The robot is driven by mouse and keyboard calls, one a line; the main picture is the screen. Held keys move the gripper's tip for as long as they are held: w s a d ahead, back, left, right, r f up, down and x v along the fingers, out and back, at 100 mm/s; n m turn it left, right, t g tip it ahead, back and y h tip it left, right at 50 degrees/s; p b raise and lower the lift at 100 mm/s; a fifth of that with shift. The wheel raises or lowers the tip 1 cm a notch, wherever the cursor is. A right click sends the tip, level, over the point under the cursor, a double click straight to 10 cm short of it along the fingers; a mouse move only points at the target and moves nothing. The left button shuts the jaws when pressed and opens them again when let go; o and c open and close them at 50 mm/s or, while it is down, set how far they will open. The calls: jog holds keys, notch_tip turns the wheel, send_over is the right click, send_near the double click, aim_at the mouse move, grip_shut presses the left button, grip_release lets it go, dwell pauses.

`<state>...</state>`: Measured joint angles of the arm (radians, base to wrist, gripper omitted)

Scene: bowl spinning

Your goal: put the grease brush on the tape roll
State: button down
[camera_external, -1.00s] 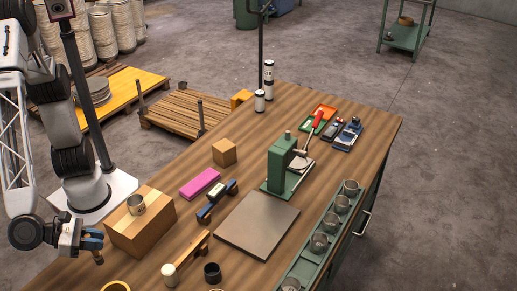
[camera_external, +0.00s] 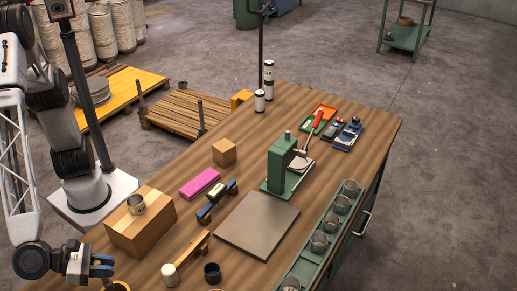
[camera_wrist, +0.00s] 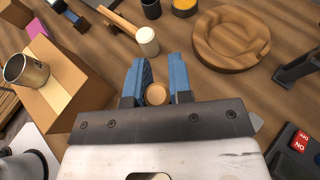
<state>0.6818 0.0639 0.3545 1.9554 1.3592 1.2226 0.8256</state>
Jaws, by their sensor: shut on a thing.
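My gripper (camera_external: 106,265) is low over the near left end of the bench, in front of the cardboard box. In the wrist view its two blue fingers (camera_wrist: 157,90) are shut on a round tan piece (camera_wrist: 155,95), seen end-on. It looks like the handle end of the grease brush; its bristles are hidden.
A cardboard box (camera_external: 145,235) with a metal cup (camera_external: 136,204) stands behind my gripper. A white-headed mallet (camera_external: 170,275) and a black cup (camera_external: 212,273) lie to the right. A round brown wooden dish (camera_wrist: 230,38) and a dark device with red keys (camera_wrist: 300,150) are at the wrist view's right.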

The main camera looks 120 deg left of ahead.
jog(key=shift+f, duration=1.75)
jog(key=shift+f, duration=0.15)
jog(key=c, duration=1)
grip_release()
jog(key=shift+c, duration=0.2)
jog(key=v, duration=1.2)
jog(key=shift+a+r, duration=0.1)
jog(key=shift+r, duration=0.15)
